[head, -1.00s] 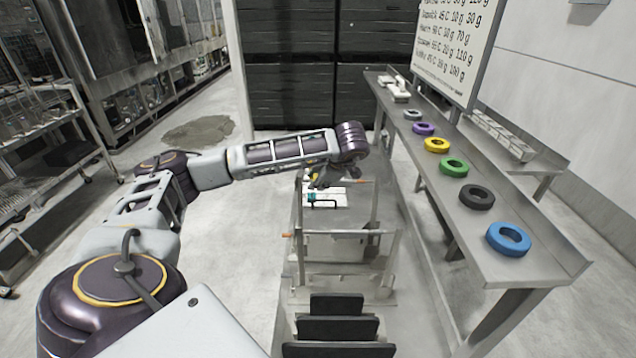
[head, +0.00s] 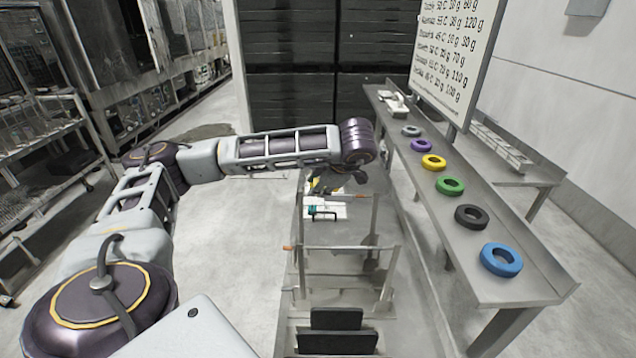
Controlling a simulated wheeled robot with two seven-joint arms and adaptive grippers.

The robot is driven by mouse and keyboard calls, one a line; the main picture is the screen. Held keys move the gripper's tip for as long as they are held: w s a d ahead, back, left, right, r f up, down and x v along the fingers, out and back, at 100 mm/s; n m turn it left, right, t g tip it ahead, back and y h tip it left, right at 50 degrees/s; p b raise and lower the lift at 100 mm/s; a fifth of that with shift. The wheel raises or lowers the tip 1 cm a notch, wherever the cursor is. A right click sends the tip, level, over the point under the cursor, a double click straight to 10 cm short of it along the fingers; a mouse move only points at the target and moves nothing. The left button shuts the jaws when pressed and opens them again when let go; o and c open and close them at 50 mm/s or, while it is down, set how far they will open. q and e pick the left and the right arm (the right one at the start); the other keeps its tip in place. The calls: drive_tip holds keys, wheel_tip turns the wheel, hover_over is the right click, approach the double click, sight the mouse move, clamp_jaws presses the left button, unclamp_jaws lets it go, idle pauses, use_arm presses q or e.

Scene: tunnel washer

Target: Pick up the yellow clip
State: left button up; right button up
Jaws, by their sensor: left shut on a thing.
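My left arm reaches in from the left, and my left gripper (head: 326,186) hangs below its dark wrist. The yellow clip (head: 318,183) shows as a small yellow patch at the fingers, and the gripper is shut on it. Most of the clip is hidden by the fingers. Just below is a white board (head: 338,207) with a teal clip (head: 313,211) on it. I cannot tell whether the yellow clip touches the board. My right gripper is not in view.
A grey cart frame (head: 345,258) stands below the gripper. On the right, a long metal table (head: 500,290) holds several coloured rings, including a yellow ring (head: 433,162) and a blue ring (head: 501,259). Metal racks (head: 45,165) stand at the left. The floor between is clear.

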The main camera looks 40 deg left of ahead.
use_arm(q)
drive_tip(key=s+d+p, duration=0.2)
drive_tip(key=s+d, duration=0.1)
drive_tip(key=d, duration=1)
drive_tip(key=shift+s+p, duration=0.15)
drive_tip(key=shift+p, duration=0.15)
drive_tip(key=shift+d+f, duration=0.15)
drive_tip(key=shift+f, duration=0.1)
idle(0.4)
